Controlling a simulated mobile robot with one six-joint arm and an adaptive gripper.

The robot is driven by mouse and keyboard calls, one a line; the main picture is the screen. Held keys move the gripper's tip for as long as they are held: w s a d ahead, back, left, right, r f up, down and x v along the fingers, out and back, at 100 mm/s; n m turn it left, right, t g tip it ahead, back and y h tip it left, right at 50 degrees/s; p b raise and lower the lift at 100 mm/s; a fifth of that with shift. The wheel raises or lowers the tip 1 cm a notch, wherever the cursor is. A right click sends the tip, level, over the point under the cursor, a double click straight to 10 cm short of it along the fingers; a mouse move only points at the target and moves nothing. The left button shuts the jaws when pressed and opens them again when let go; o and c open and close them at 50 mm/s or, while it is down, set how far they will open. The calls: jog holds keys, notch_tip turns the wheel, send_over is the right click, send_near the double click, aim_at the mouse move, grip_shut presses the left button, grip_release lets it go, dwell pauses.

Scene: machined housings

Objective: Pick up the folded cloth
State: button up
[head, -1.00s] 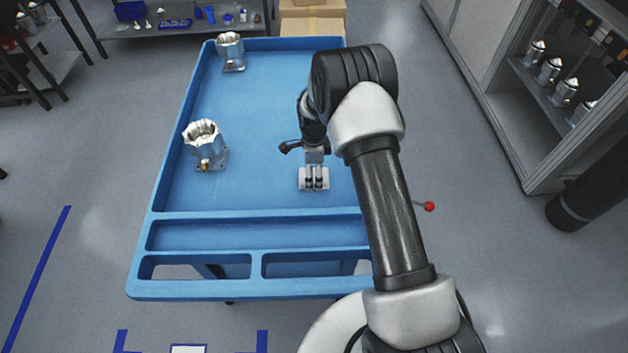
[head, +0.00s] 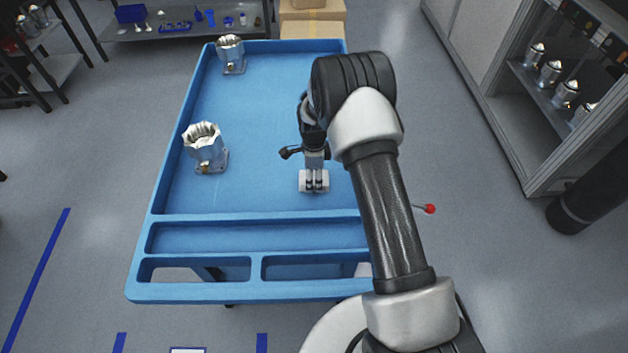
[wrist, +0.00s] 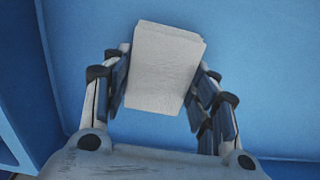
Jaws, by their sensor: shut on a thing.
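The folded cloth (wrist: 165,65) is a small white pad between the fingers of my gripper (wrist: 166,92) in the wrist view. The fingers press on it from both sides, and its far end sticks out past them. In the head view, my gripper (head: 314,180) points down over the right part of the blue tray top. The cloth (head: 303,182) shows there as a white block around the fingertips, partly hidden by them. I cannot tell whether the cloth touches the tray floor or is just above it.
The blue tray top (head: 240,190) has a raised rim and front compartments. A silver housing (head: 205,150) stands at its left, and another housing (head: 231,54) at the far left corner. The tray floor between them and my gripper is clear. A cabinet (head: 545,100) stands at the right.

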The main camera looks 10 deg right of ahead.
aim_at(314, 178)
jog(key=shift+r, duration=0.1)
notch_tip(314, 178, up, 20)
jog(key=p, duration=0.5)
jog(key=o, duration=0.4)
jog(key=shift+c, duration=1.6)
